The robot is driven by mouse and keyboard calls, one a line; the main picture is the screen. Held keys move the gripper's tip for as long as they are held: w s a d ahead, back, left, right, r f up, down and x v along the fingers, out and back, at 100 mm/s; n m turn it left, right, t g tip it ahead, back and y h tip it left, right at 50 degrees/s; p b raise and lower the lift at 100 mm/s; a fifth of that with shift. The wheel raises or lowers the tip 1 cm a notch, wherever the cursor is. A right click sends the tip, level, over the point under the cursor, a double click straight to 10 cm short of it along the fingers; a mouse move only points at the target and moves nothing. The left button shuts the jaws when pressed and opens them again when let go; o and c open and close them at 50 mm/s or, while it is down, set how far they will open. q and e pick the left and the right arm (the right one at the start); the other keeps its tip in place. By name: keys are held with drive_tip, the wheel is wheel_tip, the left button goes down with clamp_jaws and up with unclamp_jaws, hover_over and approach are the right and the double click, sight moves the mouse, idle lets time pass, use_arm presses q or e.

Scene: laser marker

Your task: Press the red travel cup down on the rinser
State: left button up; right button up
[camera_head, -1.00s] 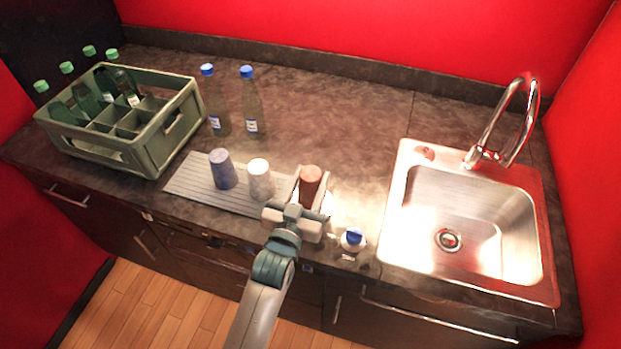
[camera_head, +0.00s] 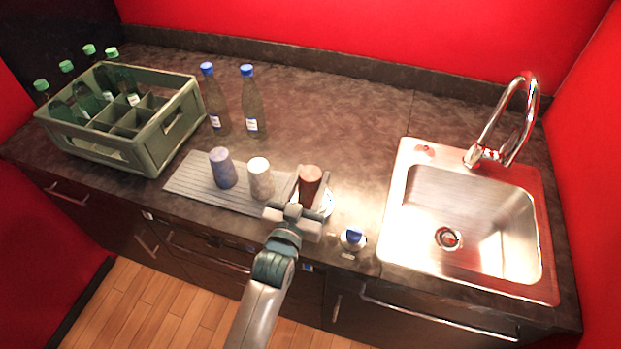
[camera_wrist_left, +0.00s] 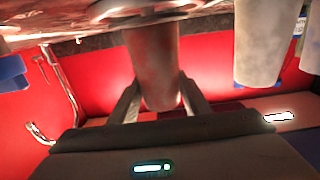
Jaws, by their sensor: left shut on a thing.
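The red travel cup (camera_head: 310,182) stands at the right end of the ribbed mat, over the round shiny rinser (camera_head: 327,204). My left gripper (camera_head: 307,195) is shut on the cup, with one finger on each side. In the left wrist view, which looks upside down, the cup (camera_wrist_left: 153,60) sits between the two fingers (camera_wrist_left: 156,100). Its end there meets or nearly meets the metal rinser (camera_wrist_left: 130,10); I cannot tell whether it is pressed down. The gripper hides part of the rinser in the head view. My right gripper is not in view.
A blue cup (camera_head: 222,168) and a whitish cup (camera_head: 260,178) stand left on the ribbed mat (camera_head: 188,178). A blue-capped object (camera_head: 353,239) is close at right, with the sink (camera_head: 470,225) beyond. A bottle crate (camera_head: 150,150) and two bottles stand behind left.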

use_arm(q)
drive_tip(key=shift+f, duration=0.55)
idle(0.7)
idle(0.4)
drive_tip(key=shift+r, duration=0.3)
drive_tip(key=shift+r+p, duration=3.2)
drive_tip(key=shift+r, duration=1.1)
drive_tip(key=shift+a+f, duration=0.1)
